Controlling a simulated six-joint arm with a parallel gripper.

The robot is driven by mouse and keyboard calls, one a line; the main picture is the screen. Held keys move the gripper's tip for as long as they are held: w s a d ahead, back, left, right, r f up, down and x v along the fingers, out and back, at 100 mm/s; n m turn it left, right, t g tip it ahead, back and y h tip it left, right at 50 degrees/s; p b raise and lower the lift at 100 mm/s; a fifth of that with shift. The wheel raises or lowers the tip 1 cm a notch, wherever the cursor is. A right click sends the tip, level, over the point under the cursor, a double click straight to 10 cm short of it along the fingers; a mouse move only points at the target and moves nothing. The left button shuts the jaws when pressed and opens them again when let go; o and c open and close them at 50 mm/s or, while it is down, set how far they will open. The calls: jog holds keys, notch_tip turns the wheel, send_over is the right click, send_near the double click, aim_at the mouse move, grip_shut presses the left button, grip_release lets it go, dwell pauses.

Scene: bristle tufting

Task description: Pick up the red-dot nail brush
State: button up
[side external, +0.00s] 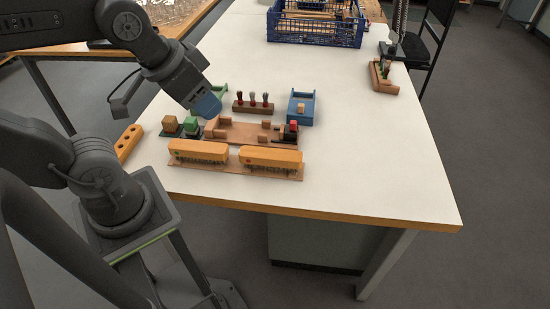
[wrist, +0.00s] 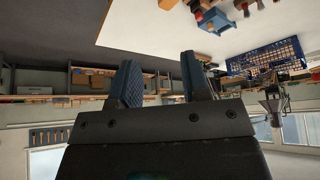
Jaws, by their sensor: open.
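Two orange block-shaped brushes lie bristles down in a row along the front of the workspace in the side view, a left brush (side external: 198,151) and a right brush (side external: 271,161). My gripper (side external: 212,109) hangs above the table, behind the left brush and close to the green blocks. In the wrist view my gripper (wrist: 160,82) shows two blue pads wide apart with nothing between them. Neither orange brush is clear in the wrist view.
A brown fixture (side external: 240,132) stands behind the brushes, with a small red-topped block (side external: 292,128) at its right. Beyond are a rack of upright tufts (side external: 252,105), a blue tray (side external: 301,108) and a blue crate (side external: 318,28).

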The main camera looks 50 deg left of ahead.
dwell(0.3)
jog(key=o, duration=0.7)
jog(key=shift+w, duration=0.1)
jog(key=m+g, duration=0.6)
jog(key=m, duration=0.3)
send_over(271, 153)
notch_tip(271, 153, down, 15)
notch_tip(271, 153, down, 8)
jog(key=shift+r, duration=0.2)
jog(key=shift+f, duration=2.85)
